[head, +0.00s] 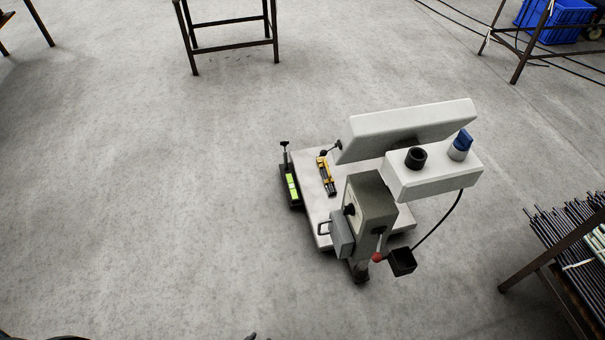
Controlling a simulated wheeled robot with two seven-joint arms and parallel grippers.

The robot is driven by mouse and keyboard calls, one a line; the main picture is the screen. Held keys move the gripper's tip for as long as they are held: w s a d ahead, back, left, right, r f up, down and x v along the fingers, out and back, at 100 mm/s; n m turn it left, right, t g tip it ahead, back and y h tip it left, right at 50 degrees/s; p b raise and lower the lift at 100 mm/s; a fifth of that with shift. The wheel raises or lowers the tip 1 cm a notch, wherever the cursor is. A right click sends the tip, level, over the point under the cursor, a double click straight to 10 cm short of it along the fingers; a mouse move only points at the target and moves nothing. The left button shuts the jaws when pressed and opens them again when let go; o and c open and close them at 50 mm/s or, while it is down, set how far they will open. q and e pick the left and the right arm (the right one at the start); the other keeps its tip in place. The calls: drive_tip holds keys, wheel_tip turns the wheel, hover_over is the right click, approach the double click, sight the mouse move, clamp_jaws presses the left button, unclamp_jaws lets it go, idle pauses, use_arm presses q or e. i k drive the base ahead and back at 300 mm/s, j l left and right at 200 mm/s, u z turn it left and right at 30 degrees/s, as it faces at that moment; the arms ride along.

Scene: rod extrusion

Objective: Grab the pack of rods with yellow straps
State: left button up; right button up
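A bundle of dark rods (553,237) lies on a brown metal rack at the right edge, partly cut off by the frame. A pale band (577,265) crosses some of these rods; I cannot tell whether it is a yellow strap. A small yellow and dark object (326,176) lies on the white base of a machine in the middle; it is too small to tell whether it is a pack of rods. Neither gripper can be made out; only small dark shapes show at the bottom edge.
The white and grey machine (405,127) stands on the floor right of centre. A black object with yellow-green parts (291,186) is at its left side. Brown metal frames (233,47) stand at the back. A blue crate (556,17) is at the top right.

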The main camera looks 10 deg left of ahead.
sight(329, 183)
drive_tip(key=i+j, duration=0.85)
drive_tip(key=j, duration=0.15)
drive_tip(key=i+j+u, duration=0.1)
drive_tip(key=i+j, duration=0.8)
drive_tip(key=j, duration=0.15)
